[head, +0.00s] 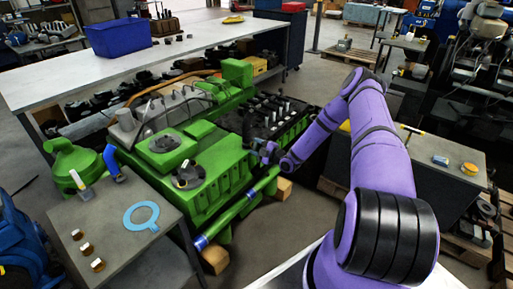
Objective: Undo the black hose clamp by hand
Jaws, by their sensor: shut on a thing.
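The green diesel engine (205,195) lies on wooden blocks in the middle of the head view. A green pipe (240,207) with a blue sleeve (201,242) runs along its near right side. My purple arm reaches in from the right. My gripper (263,153) is at the engine's right side, just above the upper end of that pipe. It is shut on a small dark part there, which I take to be the black hose clamp. The jaws and the clamp are tiny and partly hidden, so I cannot tell how the clamp sits on the hose.
A dark cabinet (440,205) stands at right with a hammer and a yellow tin. A long bench with a blue bin (118,37) is behind.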

